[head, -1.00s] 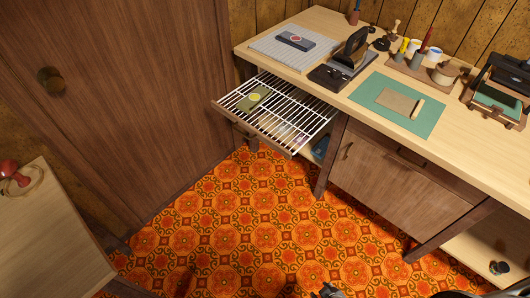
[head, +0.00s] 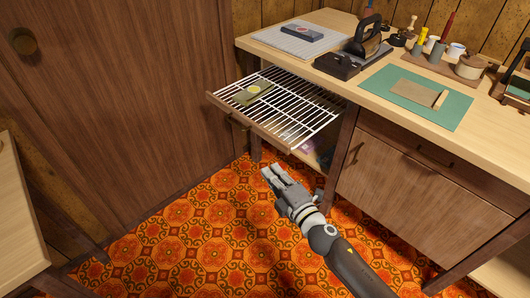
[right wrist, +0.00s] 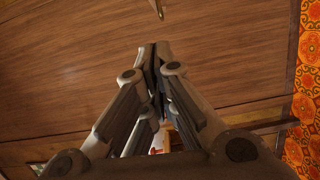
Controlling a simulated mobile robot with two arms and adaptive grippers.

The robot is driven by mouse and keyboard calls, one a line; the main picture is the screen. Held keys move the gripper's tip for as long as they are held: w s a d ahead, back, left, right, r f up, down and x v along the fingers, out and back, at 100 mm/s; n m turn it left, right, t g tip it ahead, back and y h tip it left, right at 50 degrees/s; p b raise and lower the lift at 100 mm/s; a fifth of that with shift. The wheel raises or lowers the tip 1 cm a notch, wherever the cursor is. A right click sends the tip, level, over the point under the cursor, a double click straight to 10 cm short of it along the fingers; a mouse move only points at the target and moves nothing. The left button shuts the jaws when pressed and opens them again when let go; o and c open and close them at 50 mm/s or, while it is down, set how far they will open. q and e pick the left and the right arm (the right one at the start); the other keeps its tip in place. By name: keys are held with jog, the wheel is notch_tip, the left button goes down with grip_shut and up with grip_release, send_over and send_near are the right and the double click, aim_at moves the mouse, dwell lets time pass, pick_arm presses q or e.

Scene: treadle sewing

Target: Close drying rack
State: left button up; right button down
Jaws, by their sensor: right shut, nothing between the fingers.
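The drying rack (head: 312,122) is a sliding tray with white wires and a wooden front (head: 247,121). It is pulled out from under the worktop, to the left of the cabinet door. A green card with a yellow round mark (head: 253,92) lies on its left part. My right gripper (head: 269,175) is shut and empty, in front of and below the rack's front edge, apart from it. In the right wrist view its fingers (right wrist: 154,50) are together before a brown wooden surface. My left gripper is not in view.
The worktop (head: 345,88) holds a black press (head: 365,45), a green mat (head: 452,104) and several pots. A cabinet door (head: 400,173) is right of the rack. A tall wooden door (head: 120,90) stands at left. Patterned floor (head: 190,235) is free in front.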

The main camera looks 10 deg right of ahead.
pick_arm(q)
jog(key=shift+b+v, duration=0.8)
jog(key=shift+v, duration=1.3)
pick_arm(e)
jog(key=w, duration=1.1)
jog(key=shift+w+a+r, duration=0.35)
jog(key=shift+a, duration=0.05)
